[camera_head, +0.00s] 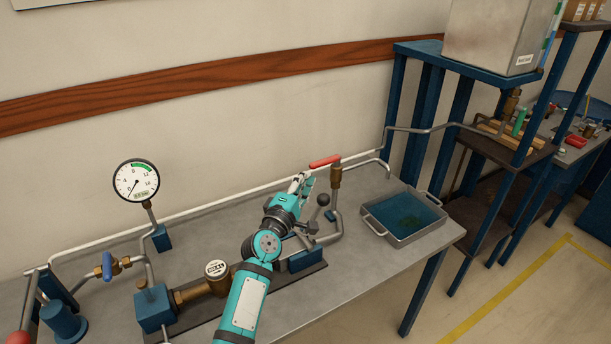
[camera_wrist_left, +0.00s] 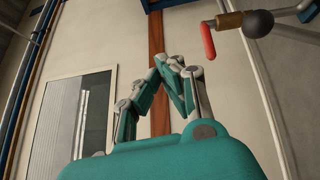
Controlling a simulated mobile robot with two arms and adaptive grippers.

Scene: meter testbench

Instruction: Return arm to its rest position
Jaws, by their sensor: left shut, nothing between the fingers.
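My teal left arm reaches in from the bottom of the head view over the bench. Its gripper (camera_head: 304,182) is just left of a red-handled valve (camera_head: 325,161) and looks apart from it. In the left wrist view the fingers (camera_wrist_left: 172,62) come together at the tips, shut and empty. The red handle (camera_wrist_left: 208,41) shows to their right there, with a black ball knob (camera_wrist_left: 257,23) beside it. That knob (camera_head: 323,200) also shows right of the gripper in the head view. My right gripper is not in view.
A pressure gauge (camera_head: 136,180), a blue-handled valve (camera_head: 108,266) and a brass meter (camera_head: 216,270) stand to the left. A metal tray of dark liquid (camera_head: 402,215) sits at the right end of the bench. Blue shelving (camera_head: 396,100) rises beyond it.

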